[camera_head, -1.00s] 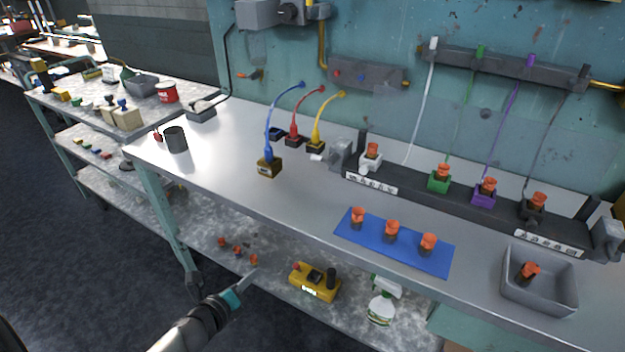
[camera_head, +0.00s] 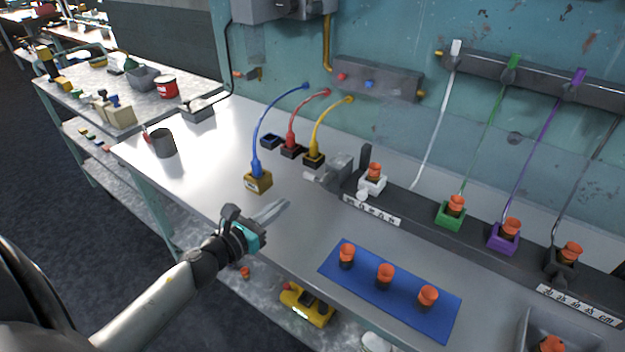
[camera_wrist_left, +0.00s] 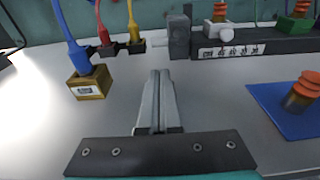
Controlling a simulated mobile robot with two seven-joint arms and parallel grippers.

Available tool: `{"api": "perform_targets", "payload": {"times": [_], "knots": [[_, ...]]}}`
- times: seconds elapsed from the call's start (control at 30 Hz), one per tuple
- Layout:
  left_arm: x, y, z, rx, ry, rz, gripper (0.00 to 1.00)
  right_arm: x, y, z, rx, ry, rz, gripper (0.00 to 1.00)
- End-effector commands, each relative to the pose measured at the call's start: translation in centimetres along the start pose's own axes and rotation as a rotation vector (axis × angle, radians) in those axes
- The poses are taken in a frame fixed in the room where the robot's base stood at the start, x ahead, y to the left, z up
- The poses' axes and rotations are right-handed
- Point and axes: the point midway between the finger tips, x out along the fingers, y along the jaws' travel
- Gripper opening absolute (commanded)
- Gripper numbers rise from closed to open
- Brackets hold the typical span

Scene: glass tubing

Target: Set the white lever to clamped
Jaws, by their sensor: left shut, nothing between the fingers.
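The white clamp block (camera_head: 374,183) sits at the left end of the dark rail, with an orange-topped fitting in it. A small white rounded piece, which looks like the end of the white lever (camera_head: 362,195), sticks out at its front; it also shows in the left wrist view (camera_wrist_left: 226,32). Its exact setting is too small to tell. My left gripper (camera_head: 283,204) is shut and empty above the bench's front part, left of and nearer than the block. In the left wrist view its fingers (camera_wrist_left: 160,75) lie together, pointing toward the rail's left end. My right gripper is not in view.
A grey fixture with a white cylinder (camera_head: 313,176) stands at the rail's left end. A brass-coloured block (camera_head: 258,182) with a blue hose stands left of it. A blue mat (camera_head: 330,264) with orange-topped fittings lies right of my gripper. Green (camera_head: 450,214) and purple (camera_head: 503,237) clamps follow along the rail.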

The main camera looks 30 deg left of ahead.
Motion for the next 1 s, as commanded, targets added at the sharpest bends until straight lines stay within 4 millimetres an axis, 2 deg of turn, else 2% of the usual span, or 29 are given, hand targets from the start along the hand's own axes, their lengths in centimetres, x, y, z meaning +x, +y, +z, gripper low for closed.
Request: {"api": "perform_targets", "payload": {"times": [0.1, 0.2, 0.47, 1.0], "knots": [[0.0, 0.0, -0.1, -0.002, 0.001, 0.000, 0.00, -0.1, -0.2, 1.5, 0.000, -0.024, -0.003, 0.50], [0.0, 0.0, -0.1, -0.002, 0.001, 0.001, 0.00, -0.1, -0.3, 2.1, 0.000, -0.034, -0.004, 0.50], [0.9, 0.0, 0.0, -0.003, -0.001, 0.000, 0.00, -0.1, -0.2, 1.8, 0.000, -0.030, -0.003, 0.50], [8.0, 0.0, 0.0, -0.003, -0.001, 0.000, 0.00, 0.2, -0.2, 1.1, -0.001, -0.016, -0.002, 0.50]]}}
